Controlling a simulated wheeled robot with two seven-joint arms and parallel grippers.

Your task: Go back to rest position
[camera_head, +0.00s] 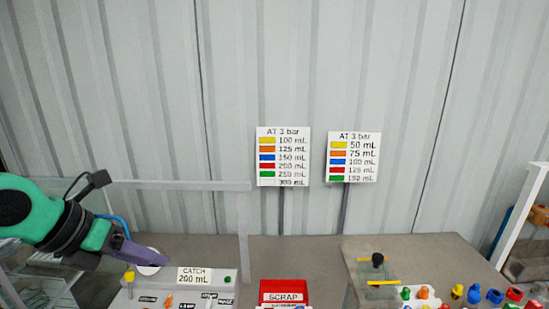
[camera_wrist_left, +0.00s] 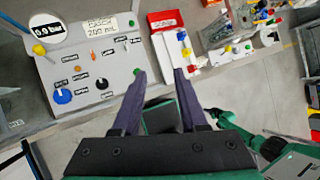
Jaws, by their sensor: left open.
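My left gripper (camera_head: 145,256) comes in from the left in the head view, with its purple fingers over the left part of the bench. In the left wrist view my left gripper (camera_wrist_left: 160,90) has its two fingers spread apart with nothing between them. Beyond its fingertips lies the grey control panel (camera_wrist_left: 85,65) with a round gauge reading 0.0 bar, knobs and black labels. The fingers appear apart from the panel.
A sign reads CATCH 200 mL (camera_head: 194,276). A red SCRAP bin (camera_head: 284,292) stands right of the panel. Several coloured fittings (camera_head: 473,294) lie at the right. Two colour-chart signs (camera_head: 283,157) (camera_head: 353,157) stand behind. Bare bench (camera_head: 300,250) lies between.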

